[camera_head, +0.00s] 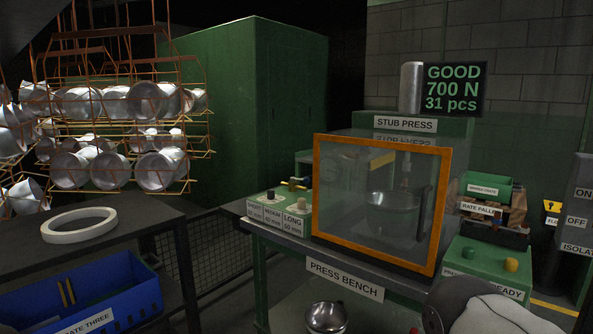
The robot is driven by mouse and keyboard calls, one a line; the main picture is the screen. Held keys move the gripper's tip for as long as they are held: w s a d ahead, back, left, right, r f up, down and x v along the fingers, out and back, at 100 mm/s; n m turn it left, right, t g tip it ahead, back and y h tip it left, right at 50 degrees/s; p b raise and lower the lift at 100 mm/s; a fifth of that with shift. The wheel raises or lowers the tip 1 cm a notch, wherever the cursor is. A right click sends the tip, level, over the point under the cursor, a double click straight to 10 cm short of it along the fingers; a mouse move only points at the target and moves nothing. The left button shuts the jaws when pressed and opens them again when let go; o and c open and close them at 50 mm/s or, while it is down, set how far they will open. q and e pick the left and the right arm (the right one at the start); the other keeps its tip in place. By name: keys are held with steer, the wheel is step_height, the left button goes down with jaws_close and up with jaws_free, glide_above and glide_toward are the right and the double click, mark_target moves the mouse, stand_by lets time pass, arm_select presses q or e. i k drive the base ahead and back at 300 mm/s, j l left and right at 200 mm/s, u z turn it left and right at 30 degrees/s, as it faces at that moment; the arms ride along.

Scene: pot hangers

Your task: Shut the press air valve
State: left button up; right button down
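The stub press (405,124) stands on the press bench (345,280), with its orange-framed clear guard (318,190) down in front. A small brass-coloured fitting with a yellow lever (294,184), which looks like the air valve, sits at the back of the bench, left of the guard. The lever looks roughly level, but it is too small to tell whether the valve is open or shut. A pale and dark part of my arm shows at the bottom right. Neither gripper is in view.
A metal pot (392,214) is behind the guard. A green control box (488,262) is at right, and an isolator (577,222) at the right edge. Racked pots (110,170) hang at left.

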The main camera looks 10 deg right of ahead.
mark_target(306, 180)
steer(key=i+j, duration=0.9)
steer(key=i, duration=0.2)
